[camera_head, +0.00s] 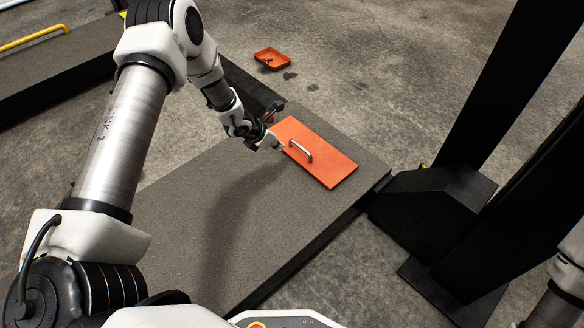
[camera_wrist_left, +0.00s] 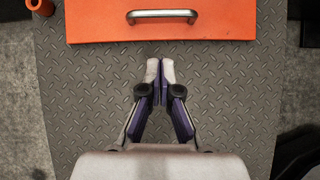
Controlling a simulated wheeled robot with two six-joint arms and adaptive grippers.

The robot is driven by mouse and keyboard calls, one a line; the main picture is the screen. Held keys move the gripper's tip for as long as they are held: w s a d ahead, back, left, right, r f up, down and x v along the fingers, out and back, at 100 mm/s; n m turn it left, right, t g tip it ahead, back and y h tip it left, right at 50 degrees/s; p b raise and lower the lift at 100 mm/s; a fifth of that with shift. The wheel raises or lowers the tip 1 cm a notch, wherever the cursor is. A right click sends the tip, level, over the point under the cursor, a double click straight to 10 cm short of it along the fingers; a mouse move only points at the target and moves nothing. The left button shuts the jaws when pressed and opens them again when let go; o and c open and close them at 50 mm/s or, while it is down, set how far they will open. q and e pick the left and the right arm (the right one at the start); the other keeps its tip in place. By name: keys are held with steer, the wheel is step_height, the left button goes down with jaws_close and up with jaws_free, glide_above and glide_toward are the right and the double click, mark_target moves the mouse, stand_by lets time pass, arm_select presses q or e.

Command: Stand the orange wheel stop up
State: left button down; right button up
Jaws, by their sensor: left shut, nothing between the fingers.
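The orange wheel stop (camera_head: 325,167) is a flat plate with a silver handle (camera_head: 299,151). It lies flat on the grey platform near its far end. In the left wrist view the plate (camera_wrist_left: 160,32) fills the top middle, with its handle (camera_wrist_left: 162,16) near the top edge. My left gripper (camera_head: 277,145) is at the plate's left side in the head view. In the left wrist view my left gripper (camera_wrist_left: 160,68) has its fingertips together and empty, over the checkered platform just short of the plate's near edge. My right gripper is out of view.
A black post with a foot (camera_head: 440,205) stands to the right, off the platform edge. An orange tray (camera_head: 272,59) lies on the concrete floor beyond, beside dark stains. A yellow rail (camera_head: 35,38) is at the far left.

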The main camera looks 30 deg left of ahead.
arm_select(q)
steer(key=w, duration=0.1)
steer(key=b, duration=0.4)
glide_toward(297, 151)
steer(key=shift+n, duration=0.4)
steer(key=x, duration=0.4)
steer(key=shift+s+d+f, duration=0.1)
steer(key=shift+s+f, duration=0.05)
steer(key=shift+f, duration=0.2)
steer(key=shift+w+d+f+b, duration=0.15)
steer(key=shift+w+f+b, duration=0.15)
steer(key=shift+w+f, duration=0.15)
steer(key=shift+r, duration=0.1)
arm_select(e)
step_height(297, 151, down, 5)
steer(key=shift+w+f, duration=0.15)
